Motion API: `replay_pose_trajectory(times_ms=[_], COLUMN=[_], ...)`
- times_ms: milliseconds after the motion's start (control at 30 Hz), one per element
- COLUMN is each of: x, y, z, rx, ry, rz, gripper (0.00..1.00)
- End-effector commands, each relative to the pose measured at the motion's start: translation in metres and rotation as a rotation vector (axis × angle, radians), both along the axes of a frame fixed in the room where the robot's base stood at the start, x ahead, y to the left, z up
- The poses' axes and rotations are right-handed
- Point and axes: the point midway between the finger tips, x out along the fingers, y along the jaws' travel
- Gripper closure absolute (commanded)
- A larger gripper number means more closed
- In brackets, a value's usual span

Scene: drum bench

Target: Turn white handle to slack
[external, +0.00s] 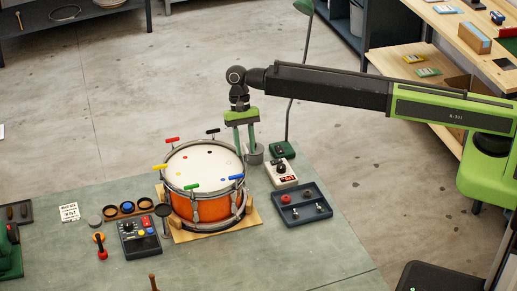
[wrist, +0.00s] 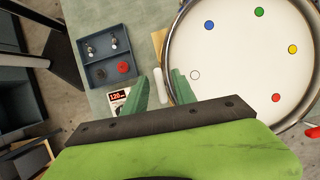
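The drum (external: 203,178) has a white head, an orange shell and coloured T-handles around its rim. In the wrist view the white handle (wrist: 158,85) stands between my gripper's two green fingertips (wrist: 161,80), beside the drum's metal rim (wrist: 172,40). A thin gap shows around it, and I see no clear grip. A white dot (wrist: 195,75) marks the drumhead close by. In the external view my gripper (external: 246,149) points down at the drum's far right edge, fingers apart. The white handle cannot be made out there.
Red (external: 172,140), black (external: 213,132), yellow (external: 160,166), green (external: 191,187) and blue (external: 236,177) handles ring the drum. The front bench is mostly clear.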

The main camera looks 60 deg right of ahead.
Motion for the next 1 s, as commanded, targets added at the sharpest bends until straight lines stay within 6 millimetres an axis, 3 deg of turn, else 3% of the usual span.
replay_pose_trajectory(times_ms=[200, 500, 700, 1000], x=[-0.002, -0.022, -0.029, -0.03], y=[-0.005, -0.077, -0.106, -0.113], z=[0.051, 0.09, 0.104, 0.105], rx=[-0.001, 0.0, 0.0, 0.0], ry=[0.001, 0.0, 0.0, 0.0], rz=[-0.002, -0.003, -0.001, 0.0], gripper=[0.67, 0.67, 0.67, 0.67])
